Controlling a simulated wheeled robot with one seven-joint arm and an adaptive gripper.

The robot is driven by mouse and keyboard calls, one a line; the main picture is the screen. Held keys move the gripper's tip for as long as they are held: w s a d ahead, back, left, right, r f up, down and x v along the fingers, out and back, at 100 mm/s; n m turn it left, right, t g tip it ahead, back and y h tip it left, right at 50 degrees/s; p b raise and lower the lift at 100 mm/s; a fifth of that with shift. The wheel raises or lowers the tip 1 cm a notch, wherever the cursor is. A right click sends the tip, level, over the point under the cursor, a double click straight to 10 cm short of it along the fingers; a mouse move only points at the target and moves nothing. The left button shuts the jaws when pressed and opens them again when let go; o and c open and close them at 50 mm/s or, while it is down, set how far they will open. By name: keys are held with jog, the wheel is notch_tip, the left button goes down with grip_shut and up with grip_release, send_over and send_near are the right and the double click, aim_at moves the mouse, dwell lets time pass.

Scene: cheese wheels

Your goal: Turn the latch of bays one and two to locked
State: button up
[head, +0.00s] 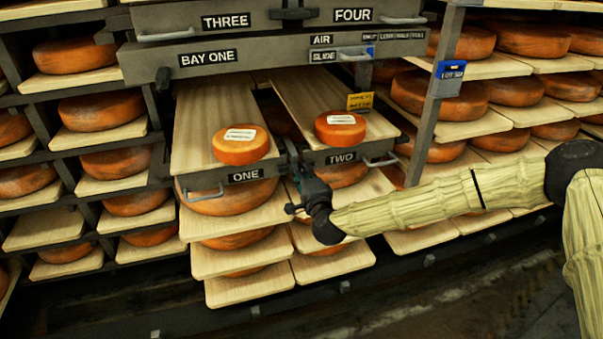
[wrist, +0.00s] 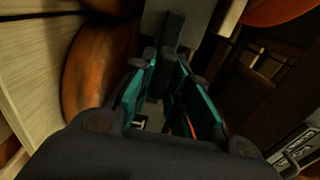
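The drawer of bay one (head: 200,135) and the drawer of bay two (head: 297,90) are pulled out side by side, each with a labelled cheese wheel on its front. The ONE plate (head: 246,176) and TWO plate (head: 341,158) mark their fronts. A dark upright latch-like part (head: 291,152) stands between the two fronts; its turn position is hard to read. My gripper (head: 296,184) is right at this part, from below. In the wrist view my gripper's teal-padded fingers (wrist: 166,62) show a narrow gap near a grey block (wrist: 171,22). Whether they touch the latch is unclear.
Above are bays THREE (head: 226,21) and FOUR (head: 352,15), with a dark latch-like part (head: 293,13) between them. The grey BAY ONE beam (head: 208,58) crosses over the drawers. Shelves of cheese wheels stand on both sides. The floor in front (head: 400,300) is clear.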

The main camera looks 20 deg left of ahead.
jog(key=o, duration=0.3)
jog(key=shift+o, duration=0.2)
jog(key=v, duration=1.2)
